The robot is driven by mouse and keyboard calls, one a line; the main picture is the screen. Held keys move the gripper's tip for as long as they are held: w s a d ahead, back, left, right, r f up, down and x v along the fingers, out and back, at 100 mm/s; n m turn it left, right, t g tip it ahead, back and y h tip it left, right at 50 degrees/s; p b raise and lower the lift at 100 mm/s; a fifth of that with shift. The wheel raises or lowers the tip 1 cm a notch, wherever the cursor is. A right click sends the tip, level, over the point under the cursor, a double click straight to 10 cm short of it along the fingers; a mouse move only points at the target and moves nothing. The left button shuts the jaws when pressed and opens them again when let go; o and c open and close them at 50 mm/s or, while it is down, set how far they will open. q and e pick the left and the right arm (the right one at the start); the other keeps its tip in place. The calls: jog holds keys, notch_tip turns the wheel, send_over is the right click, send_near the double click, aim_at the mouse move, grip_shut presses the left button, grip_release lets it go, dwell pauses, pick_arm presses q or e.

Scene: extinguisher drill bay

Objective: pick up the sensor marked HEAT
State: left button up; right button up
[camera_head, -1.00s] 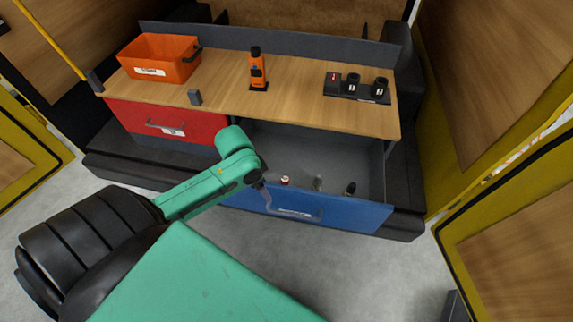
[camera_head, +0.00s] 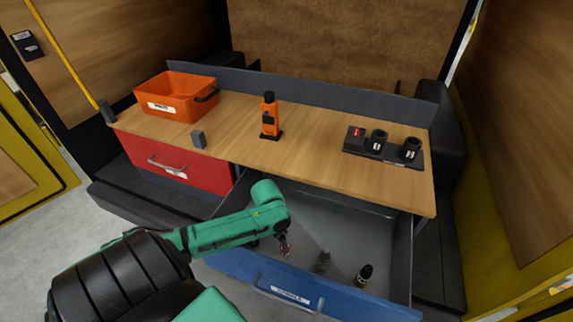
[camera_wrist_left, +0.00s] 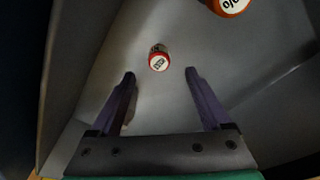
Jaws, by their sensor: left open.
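My left gripper (camera_head: 286,246) is open and points down into the open blue drawer (camera_head: 300,287). In the left wrist view a small round sensor (camera_wrist_left: 159,63) with a white label face and red rim lies just beyond and between the two fingertips, with nothing gripped. Its label is too small to read surely. A second sensor (camera_wrist_left: 231,6) with an orange-red rim is cut off at the top; its label shows a percent sign. No HEAT marking is readable.
A red drawer (camera_head: 180,165) is shut at left. Drawer walls surround the gripper.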

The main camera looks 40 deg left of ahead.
pick_arm(q)
jog(key=f, duration=0.5)
jog(key=w+f, duration=0.1)
jog(key=f, duration=0.2)
jog(key=shift+d, duration=0.4)
grip_shut()
